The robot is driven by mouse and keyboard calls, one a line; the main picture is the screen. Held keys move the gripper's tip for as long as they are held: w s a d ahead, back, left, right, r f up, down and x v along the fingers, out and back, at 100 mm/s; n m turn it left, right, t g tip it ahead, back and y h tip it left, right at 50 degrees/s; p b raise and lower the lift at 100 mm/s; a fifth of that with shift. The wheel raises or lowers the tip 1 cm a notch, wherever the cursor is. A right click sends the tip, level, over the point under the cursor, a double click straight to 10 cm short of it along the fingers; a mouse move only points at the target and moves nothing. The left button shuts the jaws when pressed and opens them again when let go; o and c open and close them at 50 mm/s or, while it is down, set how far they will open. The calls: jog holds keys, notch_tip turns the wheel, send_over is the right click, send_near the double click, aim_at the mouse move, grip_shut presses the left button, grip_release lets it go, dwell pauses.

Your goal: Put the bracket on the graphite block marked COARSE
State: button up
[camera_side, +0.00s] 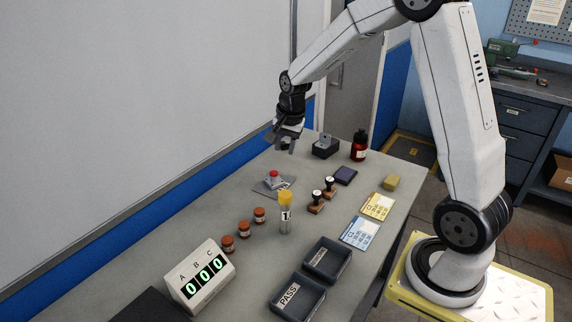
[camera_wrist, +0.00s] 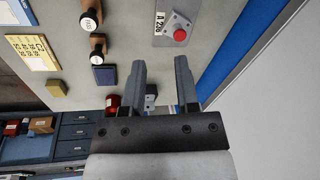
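A dark block (camera_side: 326,153) stands near the far end of the bench, left of the red bottle. No marking on it is readable. A small grey piece that looks like the bracket (camera_side: 324,140) rests on its top. In the wrist view the grey piece (camera_wrist: 151,89) shows between my fingers, farther off, partly covered by the left finger. My gripper (camera_side: 286,143) is in the air left of the block, pointing down, apart from it. In the wrist view my gripper (camera_wrist: 162,65) has its two fingers apart with nothing held between them.
A grey plate with a red button (camera_side: 273,175) lies below my gripper. Stamps (camera_side: 316,203), an ink pad (camera_side: 345,175) and a red bottle (camera_side: 359,146) stand nearby. A yellow-capped tube (camera_side: 285,210), brown jars (camera_side: 244,229), trays (camera_side: 301,308) and a counter box (camera_side: 201,276) are nearer the front.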

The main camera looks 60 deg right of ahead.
jog(key=s+a+n, duration=0.4)
jog(key=a, duration=0.1)
jog(key=s+a+f+n, duration=0.1)
jog(key=s+a+n, duration=0.1)
jog(key=shift+a, duration=0.2)
jog(key=s+a+f+n, duration=0.2)
jog(key=s+a+n, duration=0.4)
jog(key=s+n, duration=0.2)
jog(key=shift+s, duration=0.6)
